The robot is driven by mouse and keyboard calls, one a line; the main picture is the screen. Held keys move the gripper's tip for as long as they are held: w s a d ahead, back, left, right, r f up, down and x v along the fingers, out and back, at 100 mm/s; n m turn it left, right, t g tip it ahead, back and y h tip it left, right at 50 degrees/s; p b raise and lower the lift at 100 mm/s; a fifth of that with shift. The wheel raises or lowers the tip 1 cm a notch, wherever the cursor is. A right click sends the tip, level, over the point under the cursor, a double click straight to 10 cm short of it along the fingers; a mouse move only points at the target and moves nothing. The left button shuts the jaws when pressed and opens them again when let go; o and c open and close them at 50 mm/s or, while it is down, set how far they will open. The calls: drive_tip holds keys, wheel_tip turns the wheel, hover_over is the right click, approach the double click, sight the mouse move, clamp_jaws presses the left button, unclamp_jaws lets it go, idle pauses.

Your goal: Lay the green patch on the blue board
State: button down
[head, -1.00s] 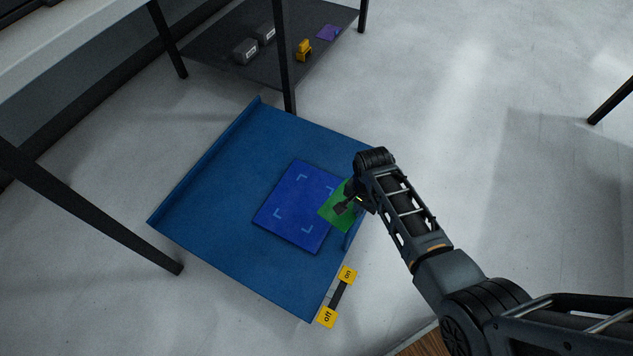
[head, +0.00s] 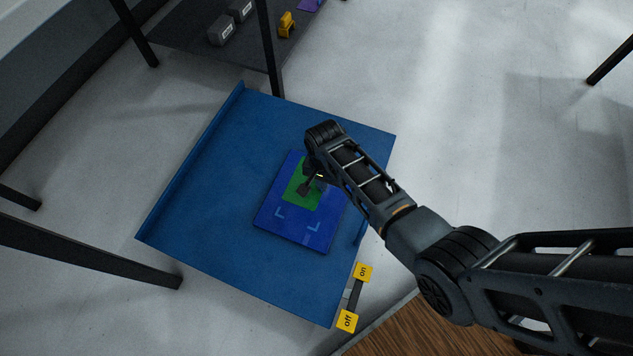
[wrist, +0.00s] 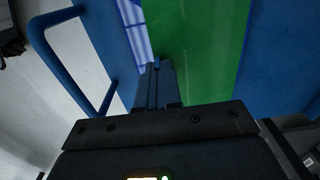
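The blue board (head: 297,227) lies flat on the larger blue tabletop and has pale corner marks. The green patch (head: 297,186) is over the upper part of the board and hides the upper marks. My gripper (head: 306,188) is at the patch, with its fingers pressed together. In the wrist view, the shut fingers (wrist: 157,85) are at the left edge of the green patch (wrist: 205,50), and pale marks on the blue board (wrist: 132,32) show beside it. I cannot tell whether the patch touches the board or hangs just above it.
The blue tabletop (head: 205,190) has a raised left edge and is clear around the board. Yellow "on" (head: 363,272) and "off" (head: 347,321) tags sit by its front right edge. A dark shelf holds grey blocks (head: 221,31) and a yellow object (head: 287,24) behind.

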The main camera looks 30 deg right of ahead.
sight(320, 202)
drive_tip(key=shift+w+f+b, duration=0.3)
drive_tip(key=shift+f+b, duration=0.55)
drive_tip(key=shift+f, duration=0.15)
drive_tip(key=shift+w+f+b, duration=0.25)
drive_tip(key=shift+f+b, duration=0.55)
drive_tip(key=shift+f, duration=0.2)
wheel_tip(320, 202, down, 8)
drive_tip(key=b, duration=0.8)
drive_tip(key=shift+r, duration=0.2)
drive_tip(key=shift+f, duration=0.65)
drive_tip(key=c, duration=1.2)
unclamp_jaws()
drive_tip(key=shift+c, duration=0.2)
